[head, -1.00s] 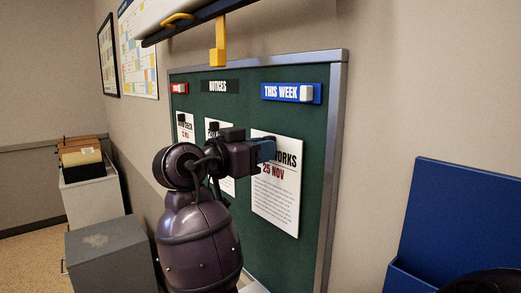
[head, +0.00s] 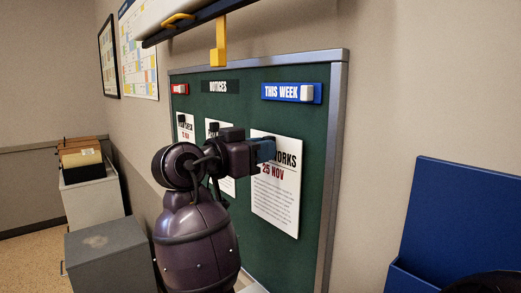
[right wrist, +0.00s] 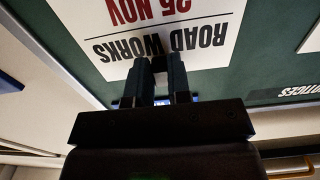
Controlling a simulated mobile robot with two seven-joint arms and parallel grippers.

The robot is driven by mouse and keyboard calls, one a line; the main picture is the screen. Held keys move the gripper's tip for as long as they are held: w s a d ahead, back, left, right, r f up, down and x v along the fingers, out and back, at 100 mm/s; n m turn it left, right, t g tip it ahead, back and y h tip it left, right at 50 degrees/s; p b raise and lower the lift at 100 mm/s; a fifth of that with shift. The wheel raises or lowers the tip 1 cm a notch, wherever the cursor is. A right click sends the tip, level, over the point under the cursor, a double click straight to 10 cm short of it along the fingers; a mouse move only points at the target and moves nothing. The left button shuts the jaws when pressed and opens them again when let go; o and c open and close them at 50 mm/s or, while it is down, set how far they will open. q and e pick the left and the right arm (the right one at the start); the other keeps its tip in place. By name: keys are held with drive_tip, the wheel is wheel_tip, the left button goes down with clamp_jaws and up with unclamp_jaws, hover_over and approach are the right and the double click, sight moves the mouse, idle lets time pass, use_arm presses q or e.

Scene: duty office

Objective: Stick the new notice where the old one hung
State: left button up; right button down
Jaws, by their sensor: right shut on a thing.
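The white ROAD WORKS 25 NOV notice (head: 275,200) is upright and flat against, or very close to, the green board (head: 240,247), below the blue THIS WEEK sign (head: 291,93). I cannot tell whether it touches the board. My right gripper (head: 266,150) is at its top edge, hiding part of the title. In the right wrist view the notice (right wrist: 205,15) appears upside down. The right fingertips (right wrist: 160,72) are shut on a small dark block (right wrist: 159,62) at the notice's top. My left gripper is not in view.
A blue holder (head: 462,215) is at the right; grey cabinets (head: 105,240) stand at the left.

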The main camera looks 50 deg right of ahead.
drive_tip(key=shift+d, duration=0.3)
idle(0.4)
drive_tip(key=c, duration=1)
unclamp_jaws()
drive_tip(key=a, duration=0.3)
drive_tip(key=a+b, duration=0.1)
drive_tip(key=a, duration=0.3)
drive_tip(key=w+a+b, duration=0.1)
drive_tip(key=a, duration=0.2)
drive_tip(key=shift+a, duration=0.4)
